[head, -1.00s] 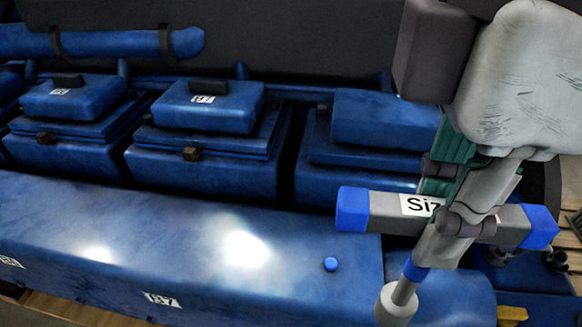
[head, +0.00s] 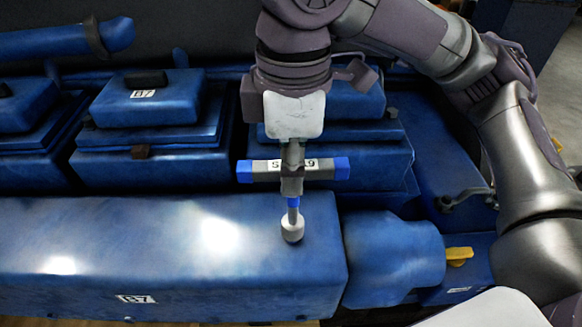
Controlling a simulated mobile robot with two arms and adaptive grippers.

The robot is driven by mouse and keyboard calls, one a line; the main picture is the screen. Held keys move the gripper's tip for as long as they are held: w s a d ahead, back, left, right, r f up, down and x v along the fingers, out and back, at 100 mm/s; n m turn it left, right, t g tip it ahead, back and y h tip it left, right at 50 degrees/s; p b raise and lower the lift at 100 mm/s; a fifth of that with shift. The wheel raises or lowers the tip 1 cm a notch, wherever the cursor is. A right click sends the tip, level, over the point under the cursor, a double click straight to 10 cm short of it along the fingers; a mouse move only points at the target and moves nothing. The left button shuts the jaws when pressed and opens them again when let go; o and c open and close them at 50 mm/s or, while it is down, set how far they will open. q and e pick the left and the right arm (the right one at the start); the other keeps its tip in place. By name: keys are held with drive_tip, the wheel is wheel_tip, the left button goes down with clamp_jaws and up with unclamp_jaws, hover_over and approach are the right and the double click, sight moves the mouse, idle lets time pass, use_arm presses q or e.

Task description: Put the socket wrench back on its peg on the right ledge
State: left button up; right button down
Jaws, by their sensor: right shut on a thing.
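The socket wrench has a grey crossbar (head: 262,171) with blue ends and a white label, and a short stem with a blue band and a pale socket (head: 292,229). My right gripper (head: 292,183) is shut on the middle of the crossbar. The wrench hangs upright with its socket down at the right part of the long blue ledge (head: 120,230). The small blue peg is not visible; the socket covers that part of the ledge. I cannot tell whether the socket touches the ledge. My left gripper is out of view.
Blue boxed covers (head: 150,103) with dark handles stand in a row behind the ledge. A rounded blue housing (head: 392,258) and a yellow lever (head: 459,254) lie right of the ledge's end. The ledge top left of the wrench is clear.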

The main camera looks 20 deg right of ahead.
drive_tip(key=shift+w+f, duration=0.15)
drive_tip(key=shift+f, duration=0.9)
drive_tip(key=c, duration=1.1)
unclamp_jaws()
drive_tip(key=shift+f, duration=0.1)
wheel_tip(320, 180, up, 13)
drive_tip(key=shift+d, duration=0.1)
